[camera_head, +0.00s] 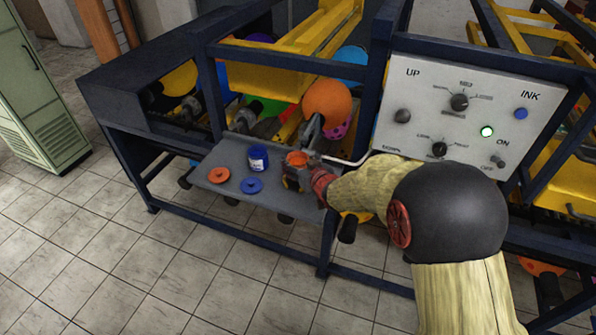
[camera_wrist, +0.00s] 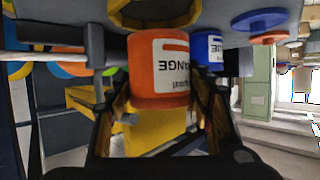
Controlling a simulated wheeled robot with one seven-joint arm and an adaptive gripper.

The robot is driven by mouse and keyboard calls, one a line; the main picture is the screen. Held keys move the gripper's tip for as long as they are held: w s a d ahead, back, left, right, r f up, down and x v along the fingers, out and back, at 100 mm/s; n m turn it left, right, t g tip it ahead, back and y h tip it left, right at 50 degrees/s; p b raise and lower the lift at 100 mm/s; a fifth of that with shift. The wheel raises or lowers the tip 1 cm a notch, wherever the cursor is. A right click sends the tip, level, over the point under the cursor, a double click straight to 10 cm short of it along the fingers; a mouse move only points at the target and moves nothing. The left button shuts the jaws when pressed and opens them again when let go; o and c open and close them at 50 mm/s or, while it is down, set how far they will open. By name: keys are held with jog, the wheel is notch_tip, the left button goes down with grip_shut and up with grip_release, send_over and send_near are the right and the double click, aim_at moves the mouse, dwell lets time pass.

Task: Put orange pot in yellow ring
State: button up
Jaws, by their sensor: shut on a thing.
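The orange pot (camera_head: 297,158) is in my gripper (camera_head: 303,174) above the right part of the grey tray. In the wrist view, which is upside down, the pot (camera_wrist: 158,65) with its white label sits between the two fingers, and my gripper (camera_wrist: 160,90) is shut on it. A yellow-orange ring (camera_wrist: 150,22) shows at the top edge of the wrist view, close to the pot's base. The ring is partly cut off there. I cannot tell whether the pot touches it. In the head view my gripper and the pot hide that spot.
A blue pot (camera_head: 258,159) stands on the tray (camera_head: 210,160), left of my gripper. An orange lid (camera_head: 218,175) and a blue lid (camera_head: 251,186) lie flat there. A control panel (camera_head: 465,110) is at the right. Dark blue frame bars and balloons are behind the tray.

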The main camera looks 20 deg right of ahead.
jog(key=shift+w+d+f, duration=0.1)
jog(key=shift+w+f, duration=0.05)
jog(key=shift+f, duration=0.1)
jog(key=shift+f+b, duration=0.45)
jog(key=shift+f, duration=1.05)
jog(key=shift+f, duration=0.15)
jog(key=o, duration=1.3)
